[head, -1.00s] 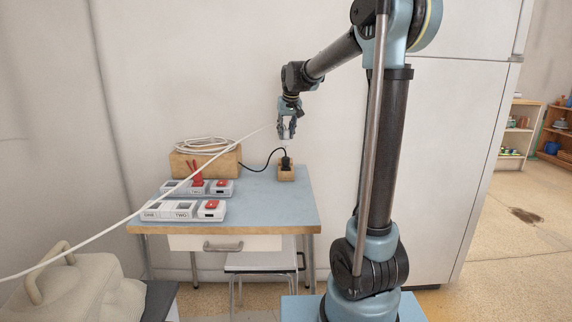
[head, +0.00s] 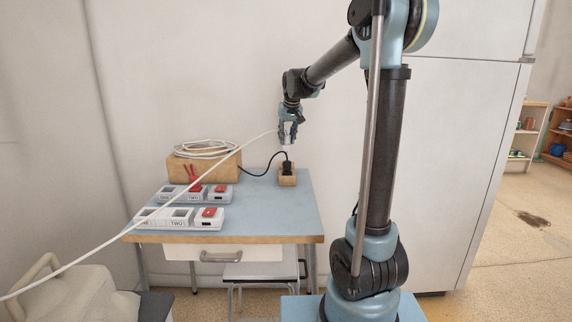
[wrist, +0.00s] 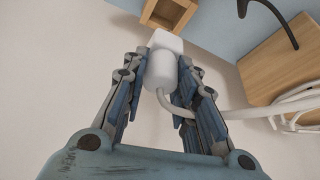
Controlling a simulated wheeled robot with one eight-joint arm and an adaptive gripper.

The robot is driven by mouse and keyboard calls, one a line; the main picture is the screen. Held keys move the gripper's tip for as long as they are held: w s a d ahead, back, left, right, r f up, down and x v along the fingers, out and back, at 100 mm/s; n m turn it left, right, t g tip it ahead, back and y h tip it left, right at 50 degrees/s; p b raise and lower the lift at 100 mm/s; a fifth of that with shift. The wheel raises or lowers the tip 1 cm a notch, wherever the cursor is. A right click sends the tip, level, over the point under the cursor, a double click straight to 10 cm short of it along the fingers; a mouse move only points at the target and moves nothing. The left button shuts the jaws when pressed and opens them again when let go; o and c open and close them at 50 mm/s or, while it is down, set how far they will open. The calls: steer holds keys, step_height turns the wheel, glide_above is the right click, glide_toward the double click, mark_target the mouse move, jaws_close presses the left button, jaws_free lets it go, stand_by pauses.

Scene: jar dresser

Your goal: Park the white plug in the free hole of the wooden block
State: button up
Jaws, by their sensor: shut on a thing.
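The white plug (wrist: 166,65) is between the fingers of my gripper (wrist: 168,85), which is shut on it. Its white cable (wrist: 230,113) trails off to the right in the wrist view. In the head view my gripper (head: 288,138) is above the small wooden block (head: 287,180) near the table's back right, with a gap between them. A black plug (head: 287,167) stands in that block. In the wrist view an open hole of the block (wrist: 178,24) shows just beyond the white plug; the rest of the block is cut off.
A wooden box (head: 178,169) with a coiled white cable (head: 203,149) on top stands left of the block. Two power strips with red switches, a far one (head: 215,194) and a near one (head: 148,223), lie on the blue table (head: 262,215). A black cable (head: 248,173) curves between box and block.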

mark_target(287, 153)
steer(key=shift+f, duration=3.95)
steer(key=o, duration=1.1)
steer(key=v, duration=1.2)
steer(key=shift+s+d, duration=0.1)
steer(key=s+d+f+m, duration=0.1)
steer(key=s+d+f, duration=0.4)
steer(key=s, duration=0.8)
steer(key=s+d+f+g, duration=0.1)
steer(key=s+d+f, duration=0.4)
steer(key=s+f, duration=0.4)
steer(key=s+d+f+m+g+h, duration=0.1)
steer(key=s+d+f, duration=0.4)
steer(key=s, duration=1.1)
steer(key=shift+s+d+f+m, duration=0.15)
steer(key=shift+d+f, duration=0.05)
steer(key=shift+f, duration=0.45)
steer(key=shift+s+d+f+m, duration=0.15)
steer(key=shift+d+f, duration=0.05)
steer(key=shift+f, duration=0.5)
